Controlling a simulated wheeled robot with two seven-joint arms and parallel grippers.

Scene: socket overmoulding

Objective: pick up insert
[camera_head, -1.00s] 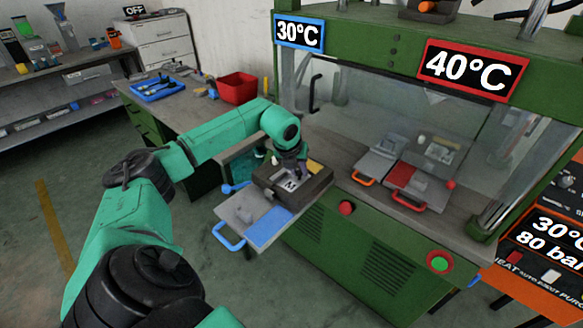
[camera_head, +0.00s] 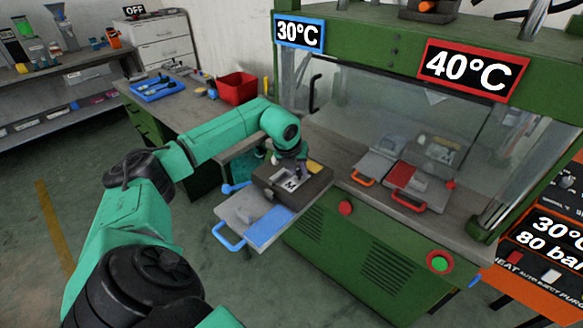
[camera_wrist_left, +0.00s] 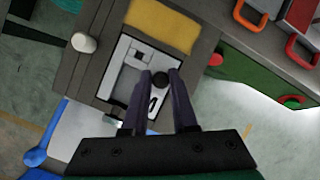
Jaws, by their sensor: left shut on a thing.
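My left gripper (camera_wrist_left: 160,80) is shut on a small dark round piece (camera_wrist_left: 159,73), which seems to be the insert. The fingers mostly frame it, so its full shape is hidden. It is over a light grey plate (camera_wrist_left: 130,77) with cut-outs, set in a dark block. I cannot tell whether the piece still touches the plate. In the head view my left gripper (camera_head: 297,172) points down over the same dark block (camera_head: 265,180), whose plate carries an "M" mark. My right gripper is not in view.
A tray with a blue handle (camera_head: 228,238) sits in front of the block. A yellow pad (camera_wrist_left: 160,25) lies beside the plate. The green press (camera_head: 375,245) stands right, with orange- and red-handled trays inside. A red bin (camera_head: 237,87) and blue tray (camera_head: 157,89) are behind.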

